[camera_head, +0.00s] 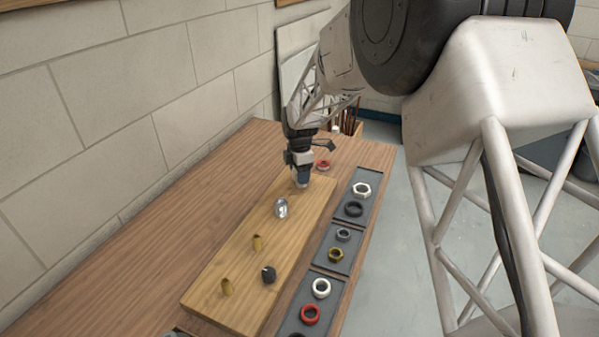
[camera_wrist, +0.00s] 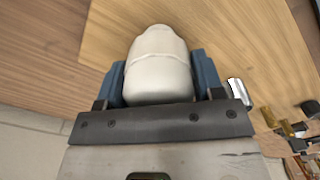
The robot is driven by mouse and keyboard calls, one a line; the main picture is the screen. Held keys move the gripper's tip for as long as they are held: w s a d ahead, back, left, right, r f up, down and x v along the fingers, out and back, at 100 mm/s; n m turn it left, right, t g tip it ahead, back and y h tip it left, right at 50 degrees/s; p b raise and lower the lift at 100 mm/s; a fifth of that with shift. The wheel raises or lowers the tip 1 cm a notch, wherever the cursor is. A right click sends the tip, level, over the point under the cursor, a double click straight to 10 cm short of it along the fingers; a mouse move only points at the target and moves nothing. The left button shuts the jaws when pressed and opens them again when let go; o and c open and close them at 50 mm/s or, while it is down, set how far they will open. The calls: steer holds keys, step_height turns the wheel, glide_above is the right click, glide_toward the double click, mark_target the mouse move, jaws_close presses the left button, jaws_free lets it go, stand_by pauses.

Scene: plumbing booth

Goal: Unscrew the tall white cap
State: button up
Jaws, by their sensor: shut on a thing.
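The tall white cap (camera_wrist: 158,70) sits between the two blue fingers of my gripper (camera_wrist: 160,84) in the wrist view. It is a rounded white cylinder with a narrower top part, and the fingers touch it on both sides. In the head view my gripper (camera_head: 302,182) points down at the far end of the light wooden board (camera_head: 215,285). There the cap is mostly hidden by the gripper. Whether the cap's lower end touches the board cannot be told.
On the board stand a silver fitting (camera_head: 281,209), brass stubs (camera_head: 257,243) and a black knob (camera_head: 268,274). Dark trays with rings and nuts (camera_head: 321,288) line the right side. The table's left part is clear, beside a block wall.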

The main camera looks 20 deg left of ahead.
steer(key=n, duration=0.5)
steer(key=shift+d, duration=0.1)
stand_by(0.3)
steer(key=o, duration=1.2)
steer(key=shift+c, duration=0.2)
steer(key=shift+r, duration=0.2)
steer(key=shift+r, duration=2.35)
